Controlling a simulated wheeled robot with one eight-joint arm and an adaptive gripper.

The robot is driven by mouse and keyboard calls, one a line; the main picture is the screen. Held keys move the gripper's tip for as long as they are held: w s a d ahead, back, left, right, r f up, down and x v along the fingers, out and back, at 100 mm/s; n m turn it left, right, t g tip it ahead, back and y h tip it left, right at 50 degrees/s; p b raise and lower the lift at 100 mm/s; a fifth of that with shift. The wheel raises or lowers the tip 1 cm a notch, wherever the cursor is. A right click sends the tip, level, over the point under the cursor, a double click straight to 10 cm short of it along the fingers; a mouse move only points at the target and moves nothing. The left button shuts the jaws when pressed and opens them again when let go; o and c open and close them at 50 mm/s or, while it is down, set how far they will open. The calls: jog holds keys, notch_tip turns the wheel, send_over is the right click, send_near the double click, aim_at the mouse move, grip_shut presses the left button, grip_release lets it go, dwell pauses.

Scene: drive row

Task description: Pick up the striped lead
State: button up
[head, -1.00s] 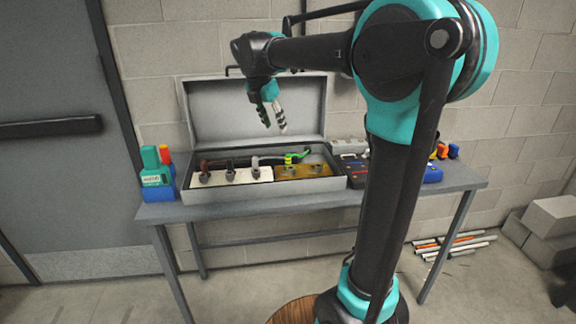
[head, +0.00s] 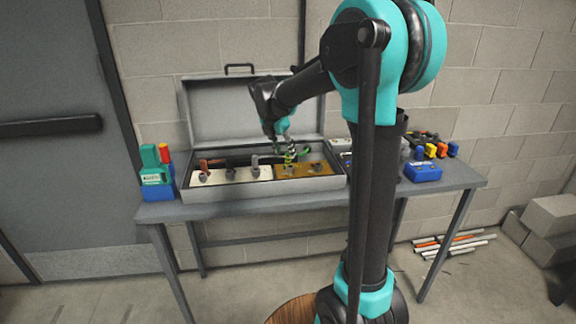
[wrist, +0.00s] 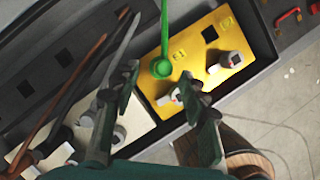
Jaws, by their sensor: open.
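A green lead (head: 304,153) shows in the open grey case, with a yellow-green part (head: 289,158) beside it in the head view. In the wrist view the green lead (wrist: 164,28) ends in a round green plug (wrist: 161,68) over the yellow plate (wrist: 207,50). I cannot make out clear stripes on it there. My gripper (head: 279,140) is inside the case opening, just above the lead. In the wrist view my gripper (wrist: 160,78) is open and empty, with its fingers either side of the plug's near end. Contact cannot be told.
The case (head: 240,110) stands on a grey table (head: 180,210), lid up behind my gripper. Brown (wrist: 60,95) and grey (wrist: 118,50) leads run left of my fingers. A blue box (head: 423,171) stands right.

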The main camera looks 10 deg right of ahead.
aim_at(287, 154)
jog(key=x, duration=0.4)
jog(key=shift+d, duration=0.2)
jog(key=shift+c, duration=0.3)
jog(key=shift+r, duration=0.1)
grip_shut()
